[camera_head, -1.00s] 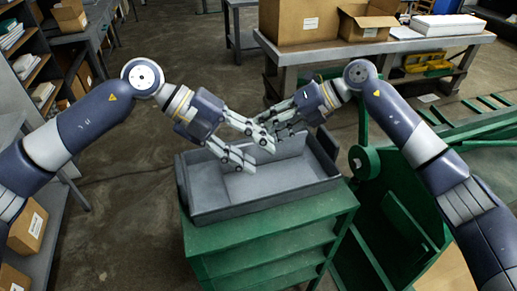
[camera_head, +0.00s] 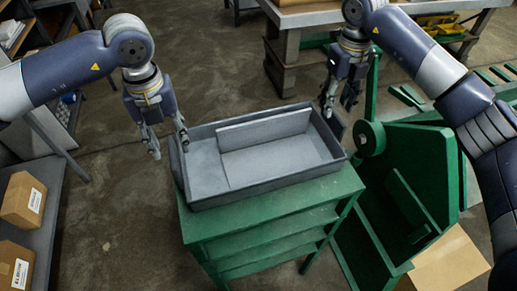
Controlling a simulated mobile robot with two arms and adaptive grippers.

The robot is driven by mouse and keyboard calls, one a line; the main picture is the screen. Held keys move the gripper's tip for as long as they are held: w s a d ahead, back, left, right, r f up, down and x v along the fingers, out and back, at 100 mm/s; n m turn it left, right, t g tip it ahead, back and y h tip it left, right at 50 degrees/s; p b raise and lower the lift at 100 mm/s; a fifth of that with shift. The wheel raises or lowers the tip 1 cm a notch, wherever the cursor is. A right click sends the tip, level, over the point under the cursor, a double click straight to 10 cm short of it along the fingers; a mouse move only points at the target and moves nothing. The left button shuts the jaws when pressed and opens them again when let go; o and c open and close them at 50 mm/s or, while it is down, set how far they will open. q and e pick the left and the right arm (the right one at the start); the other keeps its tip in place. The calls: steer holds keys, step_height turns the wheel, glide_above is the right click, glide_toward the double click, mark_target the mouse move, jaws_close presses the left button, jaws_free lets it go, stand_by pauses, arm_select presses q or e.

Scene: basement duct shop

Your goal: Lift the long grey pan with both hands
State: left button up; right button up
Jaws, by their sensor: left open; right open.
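The long grey pan (camera_head: 270,183) rests on top of a green shelf stand (camera_head: 275,215) in the middle of the view. It is an open tray with low walls and an upright handle plate at each short end. A grey panel lies inside it. My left gripper (camera_head: 168,148) is open and points down at the pan's left end, its fingers near the left handle plate. My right gripper (camera_head: 337,108) is open and points down near the pan's far right corner. I cannot tell whether either gripper touches the pan.
A green machine frame (camera_head: 400,190) stands close to the stand's right side. A grey workbench (camera_head: 300,18) is at the back. Cardboard boxes (camera_head: 25,200) sit on a shelf at the left. The floor between the shelf and the stand is clear.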

mark_target(179, 165)
arm_select(q)
step_height(179, 165, down, 10)
steer(key=shift+r, duration=0.25)
arm_select(e)
step_height(179, 165, down, 10)
steer(key=shift+r, duration=0.2)
arm_select(q)
jaws_close()
arm_select(e)
jaws_close()
arm_select(q)
steer(key=shift+r, duration=0.1)
arm_select(e)
steer(key=shift+r, duration=0.1)
